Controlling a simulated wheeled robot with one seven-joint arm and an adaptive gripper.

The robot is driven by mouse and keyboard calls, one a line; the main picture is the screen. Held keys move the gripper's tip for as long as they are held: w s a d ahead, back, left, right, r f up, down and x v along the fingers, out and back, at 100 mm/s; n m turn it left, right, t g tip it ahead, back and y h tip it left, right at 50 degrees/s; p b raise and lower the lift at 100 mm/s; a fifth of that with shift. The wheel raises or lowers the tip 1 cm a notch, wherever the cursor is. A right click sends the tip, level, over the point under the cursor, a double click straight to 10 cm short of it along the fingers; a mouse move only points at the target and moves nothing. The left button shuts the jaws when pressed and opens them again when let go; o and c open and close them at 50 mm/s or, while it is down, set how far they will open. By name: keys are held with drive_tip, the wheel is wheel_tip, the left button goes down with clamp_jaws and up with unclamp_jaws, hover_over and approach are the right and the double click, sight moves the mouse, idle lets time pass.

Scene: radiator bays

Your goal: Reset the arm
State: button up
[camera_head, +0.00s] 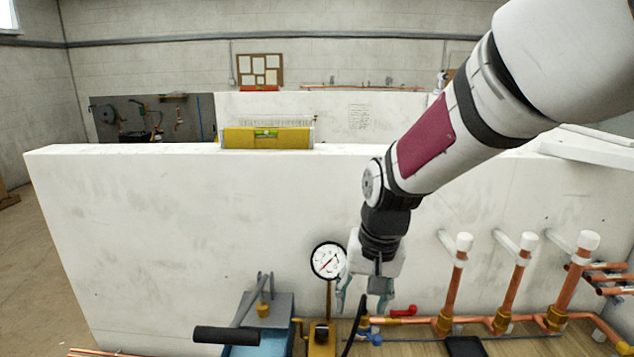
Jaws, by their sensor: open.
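My arm comes in from the top right and reaches down across the white partition wall (180,230). My gripper (362,300) points down in the lower middle, in front of the wall and just right of a round pressure gauge (329,261).
Copper pipes (515,285) with white caps stand at the right. A blue and grey tool with a black handle (228,335) lies left of the gauge. A yellow spirit level (267,138) rests on the wall's top. Open floor (40,270) lies at the left.

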drive_tip(key=s+d+r+t, duration=0.1)
drive_tip(key=s+d+r, duration=0.2)
drive_tip(key=s, duration=0.3)
drive_tip(key=s+d+r+n+t, duration=0.1)
drive_tip(key=s+d+r, duration=0.3)
drive_tip(key=s, duration=0.2)
drive_tip(key=s+d+r+t+h, duration=0.1)
drive_tip(key=s+d+r, duration=0.3)
drive_tip(key=s, duration=0.3)
drive_tip(key=shift+r+n+t+b, duration=0.25)
drive_tip(key=shift+n+t+b, duration=0.05)
drive_tip(key=shift+t+b, duration=0.15)
drive_tip(key=shift+a, duration=0.15)
